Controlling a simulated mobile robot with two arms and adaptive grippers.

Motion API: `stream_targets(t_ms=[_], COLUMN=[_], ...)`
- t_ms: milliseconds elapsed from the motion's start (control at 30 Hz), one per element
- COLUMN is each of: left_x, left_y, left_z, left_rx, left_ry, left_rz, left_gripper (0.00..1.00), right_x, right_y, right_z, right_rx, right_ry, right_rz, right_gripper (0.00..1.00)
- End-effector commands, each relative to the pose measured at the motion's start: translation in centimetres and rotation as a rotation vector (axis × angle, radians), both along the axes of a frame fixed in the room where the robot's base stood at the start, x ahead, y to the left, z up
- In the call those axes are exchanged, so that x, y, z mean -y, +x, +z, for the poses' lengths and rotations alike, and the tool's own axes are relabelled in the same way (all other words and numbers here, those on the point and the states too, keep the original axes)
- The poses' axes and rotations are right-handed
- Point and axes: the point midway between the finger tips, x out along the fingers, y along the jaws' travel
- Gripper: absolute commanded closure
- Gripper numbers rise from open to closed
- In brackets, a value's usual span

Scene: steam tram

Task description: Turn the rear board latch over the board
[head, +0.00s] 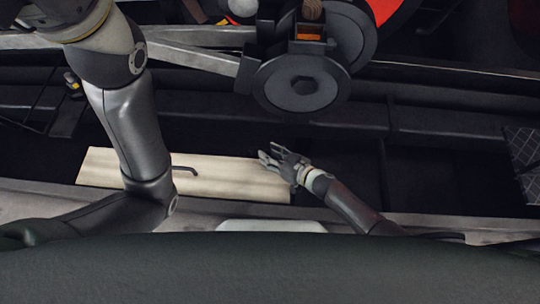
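A pale wooden board (230,178) lies low in the picture, left of centre, partly hidden behind my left arm. A small dark bent piece (186,169) shows on its face; I cannot tell whether it is the latch or a handle. No rear board latch can be made out for certain. My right gripper (267,153) is over the board's right end, its fingers apart with nothing visible between them. I cannot tell whether it touches the board.
A large dark round wheel-like part (300,85) with grey rods (195,58) stands above the board. A dark beam (430,122) runs across behind it. A small yellow and black piece (72,83) is at the left. A dark patterned plate (522,160) is at the right edge.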

Motion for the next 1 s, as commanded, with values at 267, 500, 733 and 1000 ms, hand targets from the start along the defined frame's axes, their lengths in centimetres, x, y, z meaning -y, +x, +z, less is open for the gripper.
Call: stream_targets(t_ms=[267, 500, 733, 1000], left_x=[0.0, 0.0, 0.0, 0.0], left_y=[0.0, -0.1, 0.0, 0.0], left_z=[0.0, 0.1, 0.0, 0.0], left_rx=[0.000, 0.003, 0.002, 0.001], left_ry=[0.000, 0.001, 0.000, 0.000], left_rz=[0.000, 0.002, 0.001, 0.001], left_gripper=[0.63, 0.63, 0.63, 0.63], right_x=[-0.3, 0.2, 2.0, 5.0], right_y=[-0.3, -0.7, -2.3, -4.9], right_z=[0.0, 0.2, 1.1, 2.7], right_rx=[0.000, 0.001, 0.001, -0.001], right_ry=[0.001, 0.000, 0.000, -0.001], right_rz=[0.008, 0.011, 0.011, 0.010], right_gripper=[0.51, 0.51, 0.51, 0.51])
